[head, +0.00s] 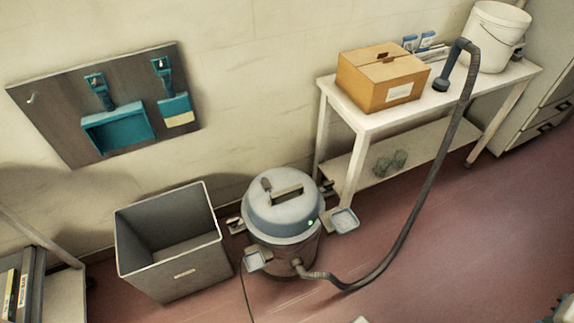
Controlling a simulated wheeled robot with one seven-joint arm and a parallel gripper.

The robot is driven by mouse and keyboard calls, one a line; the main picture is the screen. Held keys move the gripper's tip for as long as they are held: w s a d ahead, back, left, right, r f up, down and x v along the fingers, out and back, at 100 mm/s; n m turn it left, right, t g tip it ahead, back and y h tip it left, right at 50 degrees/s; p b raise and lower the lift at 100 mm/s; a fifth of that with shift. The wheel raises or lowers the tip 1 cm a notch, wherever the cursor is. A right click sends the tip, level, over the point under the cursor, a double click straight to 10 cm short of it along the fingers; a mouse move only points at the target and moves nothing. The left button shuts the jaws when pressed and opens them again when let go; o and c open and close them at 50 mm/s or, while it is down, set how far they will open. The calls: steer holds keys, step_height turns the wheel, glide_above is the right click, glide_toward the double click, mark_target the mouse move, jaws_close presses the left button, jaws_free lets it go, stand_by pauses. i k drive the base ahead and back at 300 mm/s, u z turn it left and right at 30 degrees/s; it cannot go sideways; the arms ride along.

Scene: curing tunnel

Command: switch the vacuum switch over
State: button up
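The vacuum (283,222) stands on the red floor near the wall, in the middle of the head view. It has a drum body and a blue-grey domed lid with a dark recessed handle (287,191). A small dark lever-like part (266,185) sticks up on the lid; it looks like the switch, but its position is too small to read. A small green light (310,223) glows on the lid's right edge. A grey hose (425,195) runs from the vacuum's front up to the white table. My gripper cannot be made out in this view.
An open grey bin (172,245) stands left of the vacuum. The white table (365,118) behind it on the right holds a cardboard box (383,79) and a white bucket (495,36). A board with teal tools (108,105) hangs on the wall. Floor to the right is clear.

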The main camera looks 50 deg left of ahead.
mark_target(267, 183)
steer(key=u, duration=0.45)
steer(key=k, duration=0.2)
steer(key=u, duration=1.6)
